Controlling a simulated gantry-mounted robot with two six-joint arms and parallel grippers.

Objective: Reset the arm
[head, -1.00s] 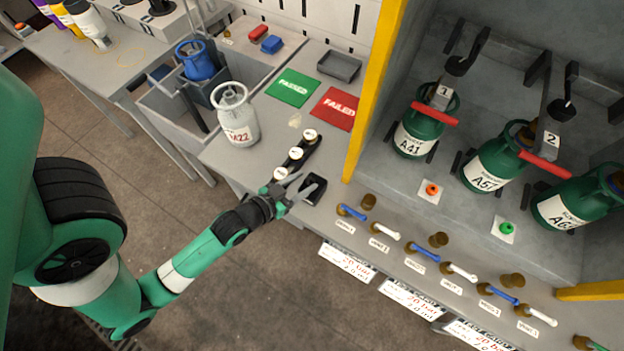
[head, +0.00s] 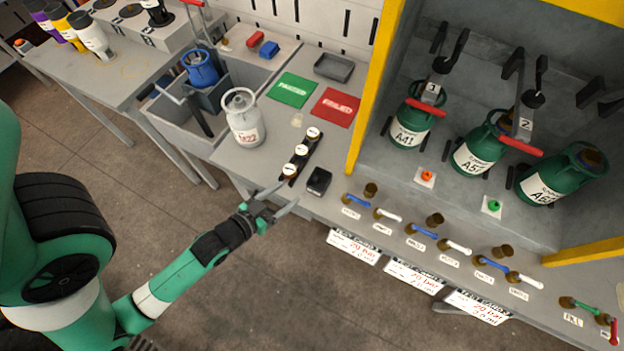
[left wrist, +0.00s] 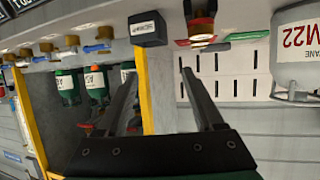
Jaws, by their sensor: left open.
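My left gripper (head: 268,204) is open and empty. In the head view it hangs off the front edge of the bench, left of a small black box (head: 319,181). In the left wrist view its two fingers (left wrist: 160,95) are spread apart with nothing between them. The black box also shows in the left wrist view (left wrist: 148,28), above the finger tips. My left arm (head: 185,270) reaches in from the lower left. My right gripper is not in these views.
A grey M22 cylinder (head: 243,118) stands on the bench beside a black holder (head: 301,154) with white-topped pieces. Green PASSED (head: 292,90) and red FAILED (head: 336,107) mats lie behind. Green cylinders (head: 412,120) stand in the yellow-edged bay. Valves line the front edge.

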